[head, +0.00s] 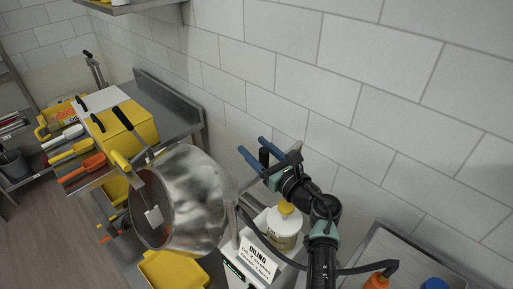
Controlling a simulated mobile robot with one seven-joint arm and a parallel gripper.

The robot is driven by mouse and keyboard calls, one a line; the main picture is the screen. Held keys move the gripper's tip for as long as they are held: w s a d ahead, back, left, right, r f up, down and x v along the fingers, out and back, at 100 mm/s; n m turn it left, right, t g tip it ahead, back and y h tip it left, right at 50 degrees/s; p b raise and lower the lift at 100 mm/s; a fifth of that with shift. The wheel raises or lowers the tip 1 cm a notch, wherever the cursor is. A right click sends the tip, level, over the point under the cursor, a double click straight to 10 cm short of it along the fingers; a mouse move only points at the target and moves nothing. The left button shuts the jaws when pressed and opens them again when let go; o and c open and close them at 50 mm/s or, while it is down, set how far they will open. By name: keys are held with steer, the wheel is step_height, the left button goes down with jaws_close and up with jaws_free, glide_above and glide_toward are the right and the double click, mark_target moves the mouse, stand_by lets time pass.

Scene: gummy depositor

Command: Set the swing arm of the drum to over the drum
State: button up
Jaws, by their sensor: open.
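The drum (203,203) is a large shiny metal bowl, tilted with its open mouth toward the left. A thin rod with a small pale plate (153,215) shows across the mouth. It may belong to the swing arm, but I cannot tell for sure. A yellow grip (121,160) on a thin rod shows at the drum's upper left rim; I cannot tell what it belongs to. My gripper (252,146) has blue fingers spread apart and empty. It is in the air right of and above the drum, near the wall, touching nothing that I can see.
A yellow tray (172,270) is below the drum. A yellow box (122,128) and handled tools are left. The tiled wall is close behind my arm.

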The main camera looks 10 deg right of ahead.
jaws_close()
stand_by(1.4)
